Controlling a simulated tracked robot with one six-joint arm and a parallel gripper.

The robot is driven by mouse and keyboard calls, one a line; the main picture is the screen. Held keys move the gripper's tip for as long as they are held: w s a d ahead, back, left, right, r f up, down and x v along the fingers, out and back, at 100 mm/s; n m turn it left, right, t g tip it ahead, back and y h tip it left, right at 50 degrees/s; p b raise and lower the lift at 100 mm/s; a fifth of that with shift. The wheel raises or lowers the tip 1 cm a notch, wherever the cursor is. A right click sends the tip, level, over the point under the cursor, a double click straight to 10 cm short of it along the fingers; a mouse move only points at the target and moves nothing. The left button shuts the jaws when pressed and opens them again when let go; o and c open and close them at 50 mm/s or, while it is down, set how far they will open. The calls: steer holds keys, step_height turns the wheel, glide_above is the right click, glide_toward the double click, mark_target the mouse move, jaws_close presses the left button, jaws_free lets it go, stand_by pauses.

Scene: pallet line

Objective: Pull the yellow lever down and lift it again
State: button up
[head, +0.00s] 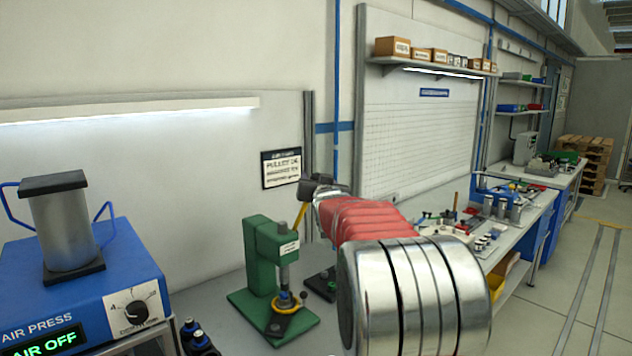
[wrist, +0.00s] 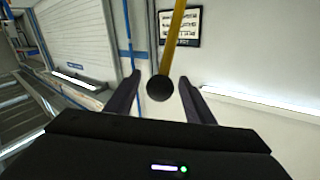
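A green press (head: 262,262) stands on the bench in the middle of the head view. Its yellow lever (head: 300,216) rises, slightly tilted, toward my gripper (head: 310,188), which hides the lever's upper end there. In the wrist view the yellow lever (wrist: 175,25) ends in a dark ball knob (wrist: 160,88). The knob lies between the two fingers of my gripper (wrist: 160,80), as seen from the wrist. The fingers are open, with a visible gap on each side of the knob. How deep the knob sits between them is hard to tell.
A blue air press box (head: 80,285) with a metal cylinder (head: 62,225) stands at the left, its display reading AIR OFF. A framed sign (head: 281,168) hangs on the wall behind. A second bench (head: 512,225) with small parts runs along the right.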

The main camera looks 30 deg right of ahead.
jaws_close()
steer(key=shift+a, duration=0.15)
stand_by(0.4)
